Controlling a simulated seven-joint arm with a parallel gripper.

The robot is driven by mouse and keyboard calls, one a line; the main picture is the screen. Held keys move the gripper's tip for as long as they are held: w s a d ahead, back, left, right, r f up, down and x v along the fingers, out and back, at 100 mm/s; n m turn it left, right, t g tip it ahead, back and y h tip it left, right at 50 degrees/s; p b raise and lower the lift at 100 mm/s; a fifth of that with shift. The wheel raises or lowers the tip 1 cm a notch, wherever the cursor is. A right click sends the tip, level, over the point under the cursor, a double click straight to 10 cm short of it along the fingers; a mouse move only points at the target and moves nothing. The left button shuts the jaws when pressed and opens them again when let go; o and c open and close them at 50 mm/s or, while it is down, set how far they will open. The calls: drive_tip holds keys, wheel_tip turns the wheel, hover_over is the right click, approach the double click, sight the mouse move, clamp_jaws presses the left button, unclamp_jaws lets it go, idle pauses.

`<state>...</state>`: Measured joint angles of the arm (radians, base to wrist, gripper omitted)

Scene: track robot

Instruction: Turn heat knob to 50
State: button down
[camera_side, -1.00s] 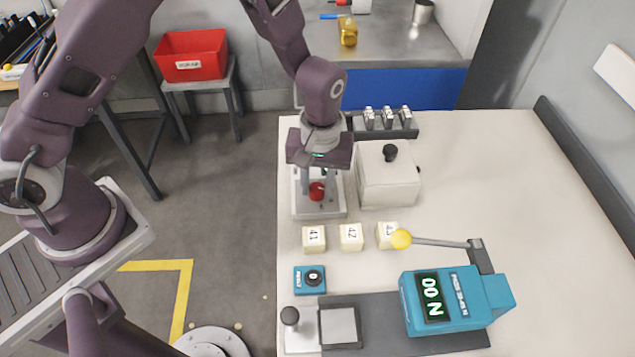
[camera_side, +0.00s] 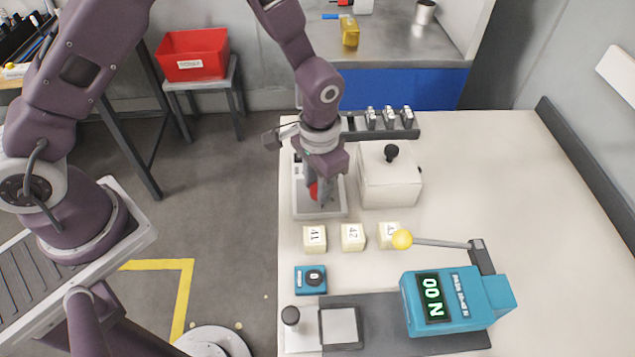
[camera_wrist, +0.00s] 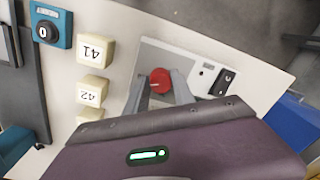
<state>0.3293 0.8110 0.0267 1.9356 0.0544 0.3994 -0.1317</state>
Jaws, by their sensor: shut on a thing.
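A round red knob (camera_side: 313,190) stands on a light grey panel unit (camera_side: 333,208) at the left of the bench, partly hidden by my fingers. It also shows in the wrist view (camera_wrist: 161,76), between my two fingers. My gripper (camera_wrist: 161,84) points down and is shut on the red knob. No scale or number shows beside this knob, so its setting cannot be read. The unit also has a black rocker switch (camera_wrist: 222,83).
Blocks marked 41 (camera_side: 314,239) and 42 (camera_side: 352,237) and a third stand in front. A small blue box with a black dial (camera_side: 311,279) is nearer. A white box with a black knob (camera_side: 389,182) stands close on the right.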

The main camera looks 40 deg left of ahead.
drive_tip(key=shift+w+m, duration=0.1)
drive_tip(key=shift+m, duration=0.6)
drive_tip(key=c, duration=1.1)
unclamp_jaws()
drive_tip(key=shift+o, duration=0.2)
drive_tip(key=shift+r, duration=0.1)
wheel_tip(320, 180, up, 6)
drive_tip(key=shift+d, duration=0.1)
drive_tip(key=shift+r, duration=0.45)
